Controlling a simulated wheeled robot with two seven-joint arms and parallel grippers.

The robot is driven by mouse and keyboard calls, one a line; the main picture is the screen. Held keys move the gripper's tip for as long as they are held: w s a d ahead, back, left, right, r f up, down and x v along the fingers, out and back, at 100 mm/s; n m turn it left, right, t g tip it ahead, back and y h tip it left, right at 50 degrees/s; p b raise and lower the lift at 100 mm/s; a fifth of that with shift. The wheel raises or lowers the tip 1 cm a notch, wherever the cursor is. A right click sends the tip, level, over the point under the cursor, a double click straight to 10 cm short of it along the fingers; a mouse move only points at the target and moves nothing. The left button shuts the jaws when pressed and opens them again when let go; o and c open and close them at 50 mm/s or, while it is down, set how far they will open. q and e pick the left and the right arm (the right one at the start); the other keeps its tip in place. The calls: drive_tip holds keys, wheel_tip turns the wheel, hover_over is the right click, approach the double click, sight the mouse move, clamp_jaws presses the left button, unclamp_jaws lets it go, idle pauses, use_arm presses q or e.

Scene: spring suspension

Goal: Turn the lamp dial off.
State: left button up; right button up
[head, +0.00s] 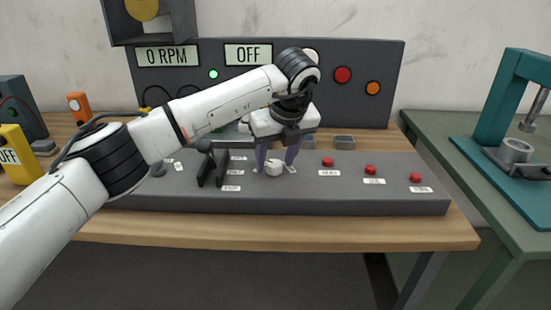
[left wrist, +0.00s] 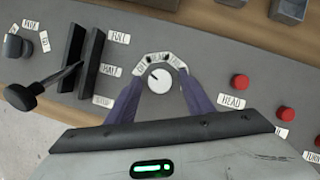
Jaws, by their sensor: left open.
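The lamp dial is a small white round knob (head: 274,168) on the sloped grey control panel (head: 400,195). It also shows in the left wrist view (left wrist: 159,81), with a dark pointer mark toward its upper left and several small labels in an arc above it. My left gripper (head: 278,158) is above the dial. Its two purple fingers are open, one on each side of the knob, and show in the left wrist view too (left wrist: 160,98). I cannot tell whether they touch it. My right gripper is not in view.
A black lever in a slotted guide (head: 212,165) stands left of the dial. Several red buttons (head: 370,169) lie to its right. Behind are displays reading "0 RPM" (head: 167,56) and "OFF" (head: 248,54). A teal press (head: 500,100) stands on the right table.

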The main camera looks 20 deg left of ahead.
use_arm(q)
drive_tip(key=v, duration=1)
drive_tip(key=shift+r, duration=0.15)
drive_tip(key=shift+s, duration=0.1)
